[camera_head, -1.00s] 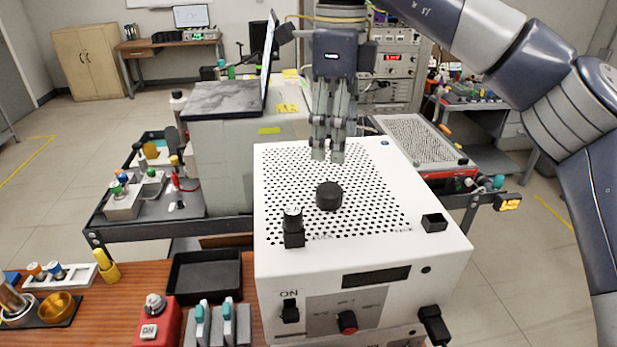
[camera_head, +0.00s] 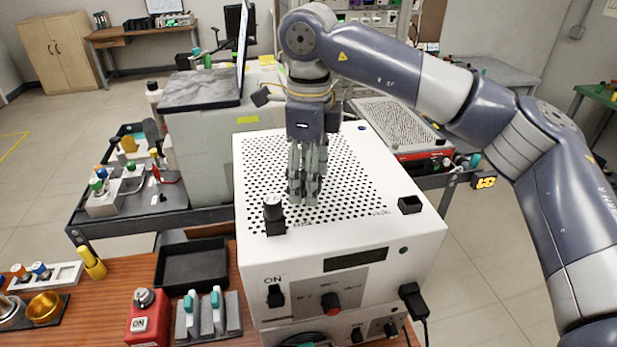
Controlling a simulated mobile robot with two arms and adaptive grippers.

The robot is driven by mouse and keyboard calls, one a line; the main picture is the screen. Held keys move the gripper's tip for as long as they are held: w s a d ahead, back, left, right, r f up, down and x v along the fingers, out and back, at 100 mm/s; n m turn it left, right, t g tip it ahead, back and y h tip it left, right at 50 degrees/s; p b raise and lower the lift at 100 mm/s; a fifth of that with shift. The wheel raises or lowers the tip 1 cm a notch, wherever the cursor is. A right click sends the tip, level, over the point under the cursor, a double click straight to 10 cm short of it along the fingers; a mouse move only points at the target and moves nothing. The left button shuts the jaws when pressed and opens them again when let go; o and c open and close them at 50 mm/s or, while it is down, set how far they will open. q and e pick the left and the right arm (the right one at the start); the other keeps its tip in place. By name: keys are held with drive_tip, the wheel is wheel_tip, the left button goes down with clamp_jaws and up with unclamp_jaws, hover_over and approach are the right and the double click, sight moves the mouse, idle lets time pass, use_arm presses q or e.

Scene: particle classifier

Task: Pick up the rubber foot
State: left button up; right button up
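My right gripper (camera_head: 304,196) points straight down over the perforated top of the white instrument box (camera_head: 335,244), its fingertips at or just above that surface. The black round foot that stood on this top earlier does not show now; the fingers cover its place. I cannot tell whether they are closed on it or around it. A black knob-like piece with a greyish top (camera_head: 273,208) stands on a black block at the left front of the top, beside the fingers. A black square piece (camera_head: 410,204) sits at the right front corner. My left gripper is not in view.
A black tray (camera_head: 193,264), a red button box (camera_head: 148,317) and a yellow piece (camera_head: 92,262) are on the wooden bench at front left. A large grey-green box (camera_head: 205,150) stands behind left. The right part of the perforated top is clear.

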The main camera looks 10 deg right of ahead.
drive_tip(key=c, duration=1.2)
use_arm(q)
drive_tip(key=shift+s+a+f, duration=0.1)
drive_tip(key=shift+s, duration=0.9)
